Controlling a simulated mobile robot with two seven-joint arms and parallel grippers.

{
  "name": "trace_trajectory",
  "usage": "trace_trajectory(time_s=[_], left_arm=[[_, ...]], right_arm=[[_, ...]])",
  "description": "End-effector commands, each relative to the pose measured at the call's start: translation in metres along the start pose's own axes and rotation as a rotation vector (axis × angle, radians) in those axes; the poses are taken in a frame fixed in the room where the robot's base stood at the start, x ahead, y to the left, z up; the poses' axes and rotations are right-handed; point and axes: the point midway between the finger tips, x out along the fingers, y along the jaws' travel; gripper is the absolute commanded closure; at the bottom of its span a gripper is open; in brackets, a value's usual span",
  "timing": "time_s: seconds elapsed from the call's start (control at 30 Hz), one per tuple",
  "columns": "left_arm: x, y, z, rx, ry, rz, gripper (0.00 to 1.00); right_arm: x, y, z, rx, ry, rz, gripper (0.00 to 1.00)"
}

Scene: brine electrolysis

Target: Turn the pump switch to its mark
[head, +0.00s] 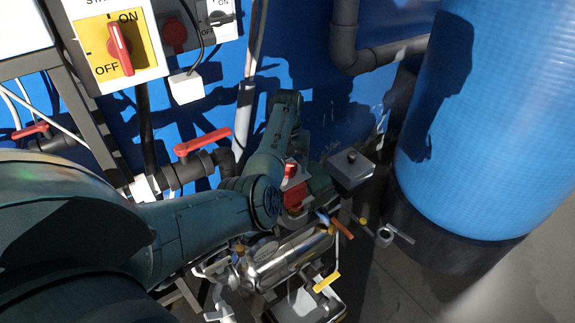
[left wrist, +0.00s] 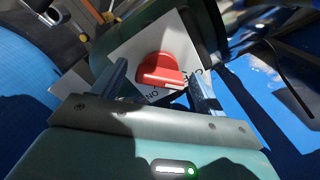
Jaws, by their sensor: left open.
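The pump switch, a red knob (left wrist: 160,68) on a white plate (left wrist: 128,50), shows in the left wrist view. Its "ON" lettering reads upside down below the knob. More lettering on the right is partly hidden by a finger. My left gripper (left wrist: 158,72) is open, with one finger on each side of the knob. I cannot tell whether the fingers touch it. In the head view a small red knob (head: 290,170) shows beside my left wrist, and my arm hides much of the area around it. My right gripper is not in view.
A larger red switch (head: 120,50) on a yellow plate and red-handled valves (head: 203,142) are on the left. A steel cylinder (head: 290,258) lies below my wrist. A blue tank (head: 490,110) stands right. A grey box (head: 348,170) is close by.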

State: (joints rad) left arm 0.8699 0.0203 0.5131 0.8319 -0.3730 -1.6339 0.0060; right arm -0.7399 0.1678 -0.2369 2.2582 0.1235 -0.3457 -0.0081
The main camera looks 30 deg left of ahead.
Motion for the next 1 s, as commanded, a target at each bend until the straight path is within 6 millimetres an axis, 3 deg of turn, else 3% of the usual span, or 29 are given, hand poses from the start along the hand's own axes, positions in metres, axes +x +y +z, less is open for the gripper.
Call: trace_trajectory(time_s=[0.3, 0.83, 1.0], left_arm=[[0.0027, -0.0003, -0.0001, 0.000, 0.000, 0.000, 0.27], [0.0023, -0.0001, -0.0001, 0.000, 0.001, 0.000, 0.71], [0.0016, -0.0002, -0.0002, 0.006, 0.001, 0.000, 0.72]], right_arm=[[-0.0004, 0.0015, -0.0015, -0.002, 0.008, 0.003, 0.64], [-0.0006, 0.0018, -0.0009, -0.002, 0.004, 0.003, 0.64], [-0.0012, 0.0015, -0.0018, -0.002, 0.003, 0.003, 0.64]])
